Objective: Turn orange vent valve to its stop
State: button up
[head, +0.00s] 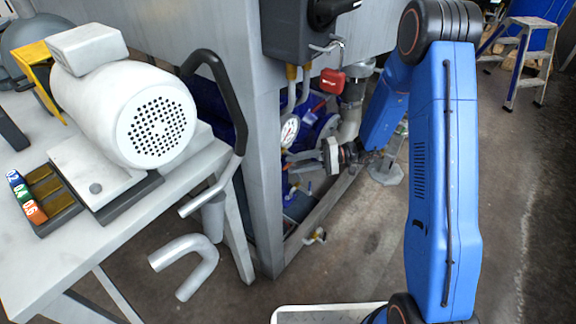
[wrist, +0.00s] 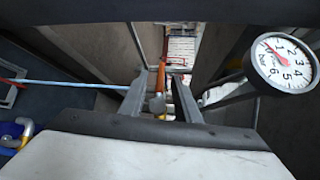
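The orange vent valve handle (wrist: 161,79) shows in the wrist view as a narrow upright bar above a small metal body (wrist: 157,103). My gripper (wrist: 160,76) has its two grey fingers apart, one on each side of the handle. I see gaps between the handle and the fingers, but cannot tell how deep the handle lies between them. In the head view my gripper (head: 303,156) reaches left into the machine frame, below the gauge.
A pressure gauge (wrist: 284,62) is close on the right in the wrist view; it also shows in the head view (head: 289,131). A red-handled valve (head: 332,81) hangs above my gripper. The frame's grey post (head: 264,170) stands to the left.

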aim_at(288, 164)
jog(key=shift+s+a+f, duration=0.1)
jog(key=shift+a, duration=0.65)
jog(key=shift+s+a+f, duration=0.1)
jog(key=shift+a, duration=0.6)
grip_shut()
